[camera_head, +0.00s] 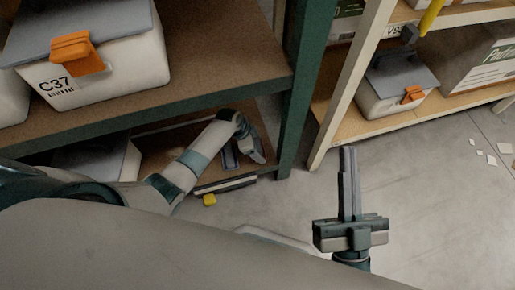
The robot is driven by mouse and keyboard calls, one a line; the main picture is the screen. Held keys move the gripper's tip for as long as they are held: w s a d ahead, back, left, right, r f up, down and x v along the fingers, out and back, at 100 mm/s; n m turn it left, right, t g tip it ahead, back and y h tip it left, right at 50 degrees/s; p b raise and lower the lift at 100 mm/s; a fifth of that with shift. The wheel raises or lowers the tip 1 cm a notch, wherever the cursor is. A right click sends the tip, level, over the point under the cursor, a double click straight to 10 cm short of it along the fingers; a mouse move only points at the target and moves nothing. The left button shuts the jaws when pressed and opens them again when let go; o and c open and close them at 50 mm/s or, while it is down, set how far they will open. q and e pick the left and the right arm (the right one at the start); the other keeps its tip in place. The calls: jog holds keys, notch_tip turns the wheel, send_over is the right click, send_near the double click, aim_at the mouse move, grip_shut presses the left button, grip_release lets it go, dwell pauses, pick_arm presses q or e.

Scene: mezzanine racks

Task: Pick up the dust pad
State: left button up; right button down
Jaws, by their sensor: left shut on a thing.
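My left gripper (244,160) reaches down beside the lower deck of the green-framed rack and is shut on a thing. A narrow dark strip with a pale edge (226,184), which looks like the dust pad, shows just below its fingers. The contact between fingers and pad is too small to make out. A small yellow piece (209,200) shows at the pad's lower left. My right gripper (347,150) is shut and empty, its fingers pointing up the picture over the bare floor.
A white bin with an orange clip (110,75) stands on the brown upper shelf (225,50). A green post (299,85) rises just right of my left gripper. A pale rack at right holds another bin (390,92). Paper scraps (490,158) lie on otherwise clear floor.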

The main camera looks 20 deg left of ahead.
aim_at(257, 145)
pick_arm(q)
jog(key=shift+r, duration=0.15)
jog(key=shift+r, duration=0.15)
notch_tip(257, 145, up, 4)
jog(key=shift+f+p, duration=0.1)
jog(key=shift+p, duration=0.85)
notch_tip(257, 145, up, 5)
jog(key=shift+f+p, duration=0.2)
jog(key=shift+p, duration=0.55)
jog(key=shift+r, duration=0.5)
pick_arm(e)
jog(key=w+d+f+g+h, duration=0.1)
jog(key=w+f+g+h, duration=0.1)
jog(key=f+g, duration=0.5)
jog(key=shift+w+d+f+g+h, duration=0.35)
jog(key=shift+w+f, duration=0.35)
jog(key=shift+f, duration=2)
jog(key=shift+a, duration=0.1)
pick_arm(q)
jog(key=o, duration=0.5)
jog(key=shift+c, duration=0.2)
jog(key=c, duration=0.3)
jog(key=shift+a, duration=0.1)
